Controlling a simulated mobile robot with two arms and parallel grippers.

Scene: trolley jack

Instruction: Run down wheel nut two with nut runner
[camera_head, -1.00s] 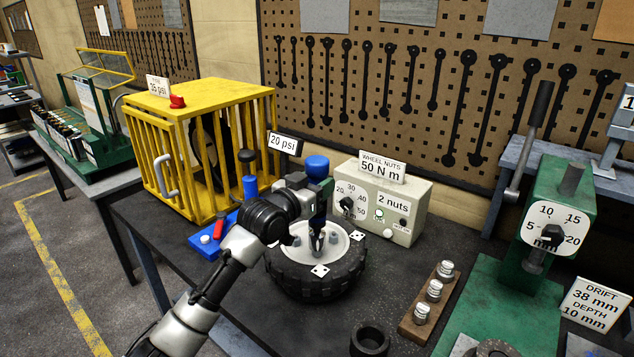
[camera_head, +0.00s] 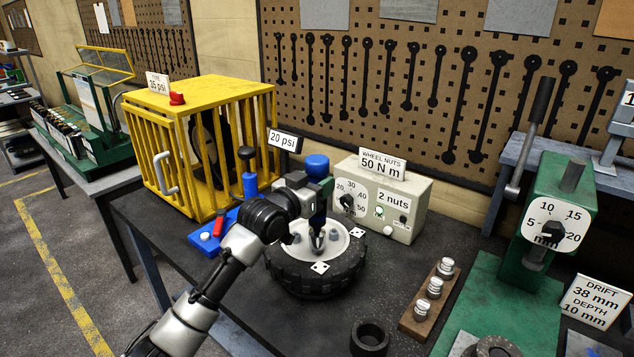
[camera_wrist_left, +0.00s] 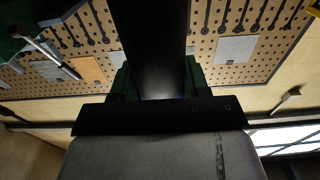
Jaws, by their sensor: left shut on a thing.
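My left gripper (camera_head: 312,192) is shut on the nut runner, an upright tool with a round blue cap (camera_head: 317,161) and a dark blue body. Its lower end points down at the middle of the wheel (camera_head: 341,280), which lies flat on the dark bench with a black tyre and light hub. Grey nuts or studs show on the hub around the tool; whether the tool's end sits on one I cannot tell. In the left wrist view a dark shaft, the nut runner (camera_wrist_left: 155,45), stands between the green-edged jaws. My right gripper is out of view.
The wheel-nut box (camera_head: 408,190) behind the wheel reads 50 N m and 2 nuts, with a green lamp. A yellow cage (camera_head: 190,105) stands left. A wooden block (camera_head: 412,323) with silver nuts, a black ring (camera_head: 370,338) and a green press (camera_head: 560,215) stand right.

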